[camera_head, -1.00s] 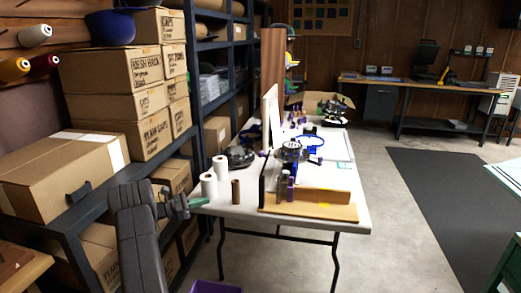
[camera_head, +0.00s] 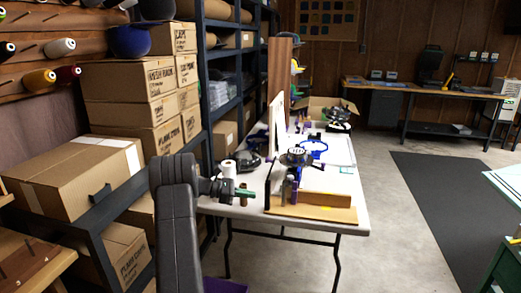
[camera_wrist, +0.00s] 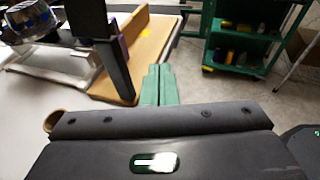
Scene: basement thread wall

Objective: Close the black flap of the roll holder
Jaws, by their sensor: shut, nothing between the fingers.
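A thin black upright panel (camera_head: 268,187), which looks like the flap, stands at the left end of a wooden board (camera_head: 315,213) on the white table. In the wrist view the black panel (camera_wrist: 98,45) rises in front of the board (camera_wrist: 130,60), left of my fingers. My gripper (camera_head: 247,193) is over the near-left part of the table, left of the panel. Its green fingers (camera_wrist: 158,85) are together and empty, apart from the panel. The panel's hinge is not clear.
A white roll (camera_head: 228,168) stands behind my gripper on the table (camera_head: 300,224). A brown tube end (camera_wrist: 54,120) shows beside my wrist. Cardboard boxes (camera_head: 75,180) fill the shelf at left.

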